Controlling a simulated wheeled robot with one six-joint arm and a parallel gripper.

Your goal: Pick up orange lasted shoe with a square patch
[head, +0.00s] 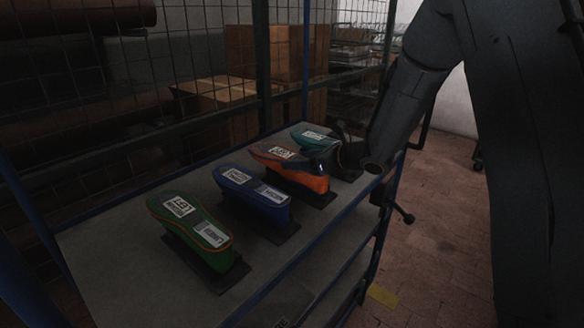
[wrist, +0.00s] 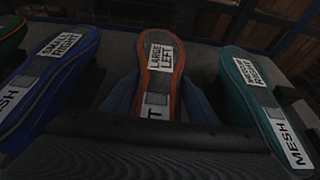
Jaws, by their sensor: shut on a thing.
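The orange lasted shoe (head: 312,181) lies sole up over a dark stand on the rack shelf, between a blue and a teal shoe. In the wrist view the orange shoe (wrist: 177,95) points away from me, with a white label reading LARGE LEFT. A second label nearer me is partly hidden by my gripper body; only a T shows. My gripper (wrist: 158,102) has one bluish finger on each side of the shoe and is shut on it. In the head view my arm reaches in from the right. I cannot tell whether the shoe is clear of its stand.
The blue shoe (head: 252,193) and the green shoe (head: 188,228) sit to the left on the shelf (head: 110,250). The teal shoe (head: 311,138) stands close on the other side.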

